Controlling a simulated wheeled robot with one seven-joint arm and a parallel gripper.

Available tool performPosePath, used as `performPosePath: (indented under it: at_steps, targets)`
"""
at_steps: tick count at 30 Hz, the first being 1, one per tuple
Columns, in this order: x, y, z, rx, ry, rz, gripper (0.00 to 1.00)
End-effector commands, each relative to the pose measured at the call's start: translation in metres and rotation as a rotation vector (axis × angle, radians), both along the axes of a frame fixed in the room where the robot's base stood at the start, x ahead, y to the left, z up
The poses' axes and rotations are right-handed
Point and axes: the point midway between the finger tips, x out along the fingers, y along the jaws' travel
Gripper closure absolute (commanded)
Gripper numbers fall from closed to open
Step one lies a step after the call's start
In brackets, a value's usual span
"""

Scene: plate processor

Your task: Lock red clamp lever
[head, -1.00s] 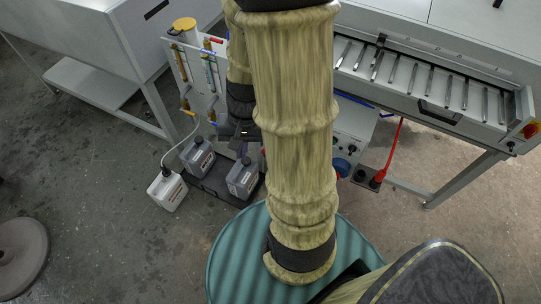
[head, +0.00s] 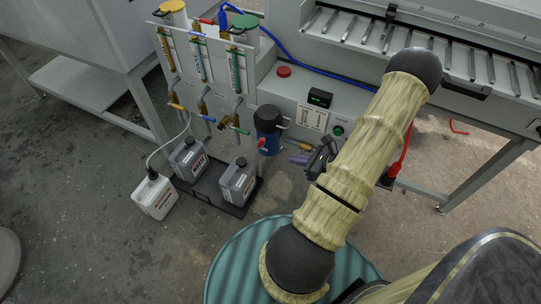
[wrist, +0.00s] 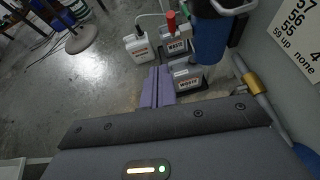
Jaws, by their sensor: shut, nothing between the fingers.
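A red lever-like part (head: 262,143) sits at the left side of the blue canister (head: 268,143). In the wrist view a red part (wrist: 171,20) stands out left of the blue canister (wrist: 211,40); I take it to be the clamp lever. Whether it is locked I cannot tell. My gripper (head: 292,160) is to the right of the canister, a little below its middle, apart from the lever. In the wrist view my gripper's purple fingers (wrist: 157,70) lie together and hold nothing.
A brass-coloured fitting (head: 304,146) on the canister's right side is close to my gripper. Grey bottles (head: 238,183) stand on a dark tray below. A panel of valves (head: 203,75) is at the left. A teal drum (head: 237,265) stands in front.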

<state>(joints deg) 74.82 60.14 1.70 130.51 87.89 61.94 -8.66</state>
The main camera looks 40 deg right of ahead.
Motion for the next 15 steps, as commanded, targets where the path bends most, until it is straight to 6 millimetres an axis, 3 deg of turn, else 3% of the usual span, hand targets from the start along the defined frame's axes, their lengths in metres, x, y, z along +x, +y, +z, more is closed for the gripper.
performPosePath:
  at_steps: [1,3,15]
  targets:
    - [-0.0045,-0.0092,-0.0130,0.016,-0.005,-0.057,1.00]
    - [-0.0068,-0.0161,-0.0166,0.025,-0.010,-0.097,1.00]
    - [-0.0048,-0.0164,-0.0165,0.026,-0.011,-0.103,1.00]
